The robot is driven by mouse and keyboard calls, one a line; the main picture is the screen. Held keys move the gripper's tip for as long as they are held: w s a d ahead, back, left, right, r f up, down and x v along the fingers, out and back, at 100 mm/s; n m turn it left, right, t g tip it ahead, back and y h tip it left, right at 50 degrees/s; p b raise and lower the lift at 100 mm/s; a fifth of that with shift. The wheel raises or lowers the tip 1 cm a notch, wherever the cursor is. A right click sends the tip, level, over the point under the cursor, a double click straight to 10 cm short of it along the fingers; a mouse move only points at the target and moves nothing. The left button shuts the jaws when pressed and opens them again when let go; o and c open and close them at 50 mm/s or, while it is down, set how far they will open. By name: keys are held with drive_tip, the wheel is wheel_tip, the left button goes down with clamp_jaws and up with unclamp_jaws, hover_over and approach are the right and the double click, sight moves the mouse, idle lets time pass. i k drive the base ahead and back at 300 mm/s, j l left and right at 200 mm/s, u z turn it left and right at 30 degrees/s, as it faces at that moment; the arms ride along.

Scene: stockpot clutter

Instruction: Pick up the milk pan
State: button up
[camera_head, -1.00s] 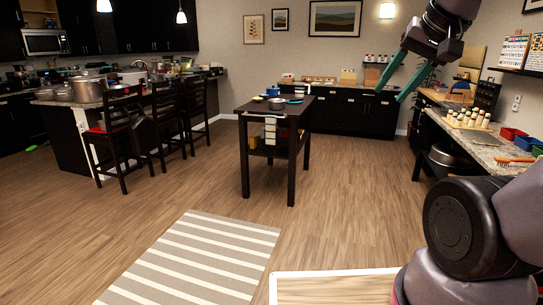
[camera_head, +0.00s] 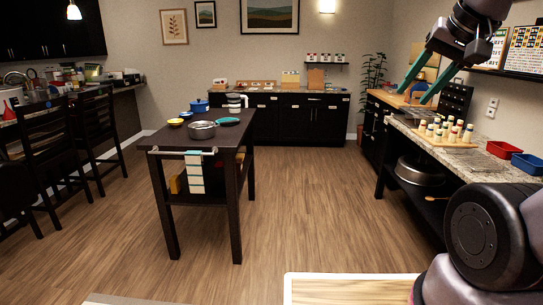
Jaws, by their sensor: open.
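A small silver metal pan (camera_head: 202,130) stands upright on the dark table (camera_head: 165,142) left of centre, and it looks like the milk pan. Its handle is hard to make out at this size. My gripper (camera_head: 422,96) is raised at the upper right, with its two green fingers spread apart and nothing between them. It is well apart from the pan.
A yellow bowl (camera_head: 175,122), a blue pot (camera_head: 199,106) and a teal dish (camera_head: 228,122) share the table. A striped towel (camera_head: 194,173) hangs at its front. Counters line the right and back. Wood floor (camera_head: 300,200) lies clear around the table's right side.

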sight(199, 131)
drive_tip(key=i, duration=1.85)
drive_tip(key=i+l+u, duration=0.15)
drive_tip(key=i+u, duration=0.25)
drive_tip(key=i+l+u, duration=0.25)
drive_tip(key=i+u, duration=0.15)
drive_tip(key=i+l+u, duration=0.9)
drive_tip(key=u, duration=0.15)
drive_tip(key=i+l+u, duration=0.15)
drive_tip(key=l+u, duration=0.25)
drive_tip(key=l, duration=0.05)
